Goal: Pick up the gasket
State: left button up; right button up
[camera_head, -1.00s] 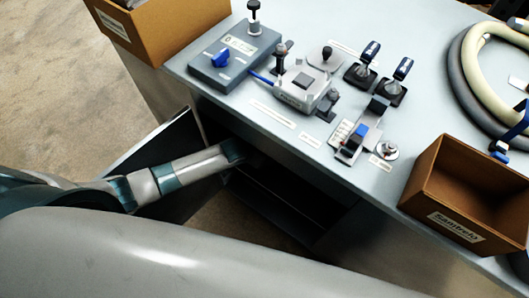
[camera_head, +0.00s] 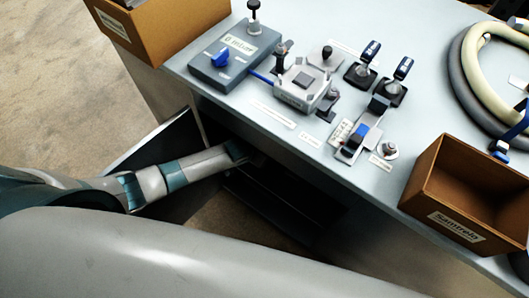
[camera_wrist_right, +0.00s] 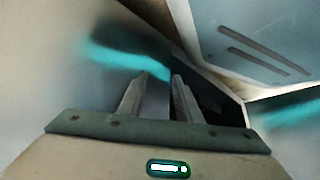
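I cannot make out the gasket in either view. In the head view, an arm of mine reaches from the left into the dark open front of the cabinet (camera_head: 340,225) under the bench, and its far end is lost in shadow. In the right wrist view, my right gripper (camera_wrist_right: 160,76) shows two pale fingers with a narrow gap between their tips. It is open, and I see nothing held between the fingers. A slotted pale panel (camera_wrist_right: 265,40) lies beyond it at the upper right. My left gripper is not recognisable in either view.
The open cabinet door (camera_head: 160,150) stands left of the opening. On the bench top (camera_head: 420,105) are a grey control box (camera_head: 235,62), several levers and switches, coiled hoses (camera_head: 465,75), and a cardboard box (camera_head: 450,225) near the front edge. Another box (camera_head: 165,30) stands at the upper left.

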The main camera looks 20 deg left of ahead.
pick_arm(q)
jog(key=shift+r, duration=0.1)
pick_arm(e)
jog(key=shift+s, duration=0.1)
